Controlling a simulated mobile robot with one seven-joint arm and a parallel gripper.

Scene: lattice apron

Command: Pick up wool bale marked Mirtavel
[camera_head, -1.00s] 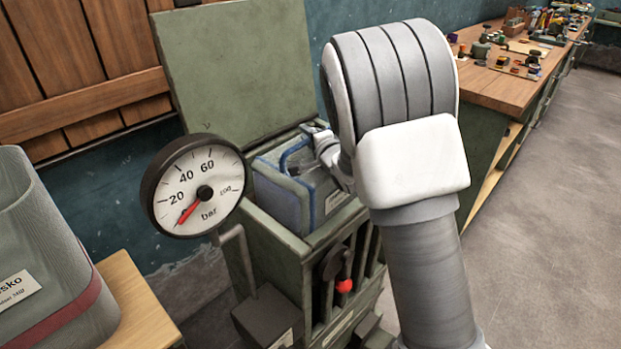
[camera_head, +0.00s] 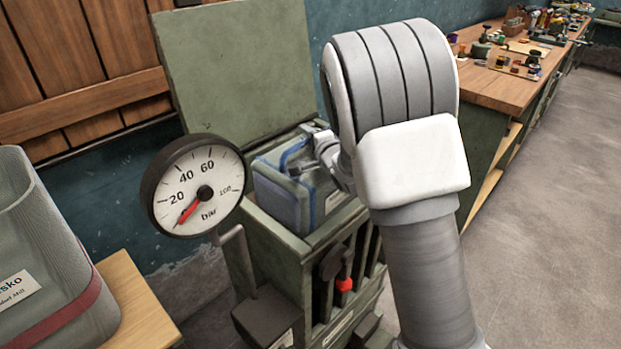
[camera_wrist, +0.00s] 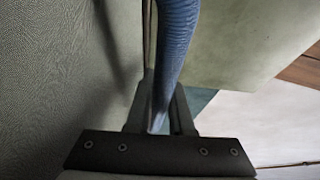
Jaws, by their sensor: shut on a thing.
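A grey-blue wool bale (camera_head: 280,197) with blue bands sits in the open top of a green press box (camera_head: 275,236). Its pale label is partly hidden by my arm and too small to read. My gripper (camera_head: 303,169) is at the top of the bale. In the wrist view my gripper (camera_wrist: 160,112) is shut on a blue band (camera_wrist: 176,40) that runs up between the fingers. The grey side of the bale (camera_wrist: 50,80) fills the left of that view. My arm hides the bale's right part.
The box's raised green lid (camera_head: 240,70) stands behind the bale. A pressure gauge (camera_head: 198,186) is close on the left. A workbench (camera_head: 500,88) with small items is at upper right, beside clear floor.

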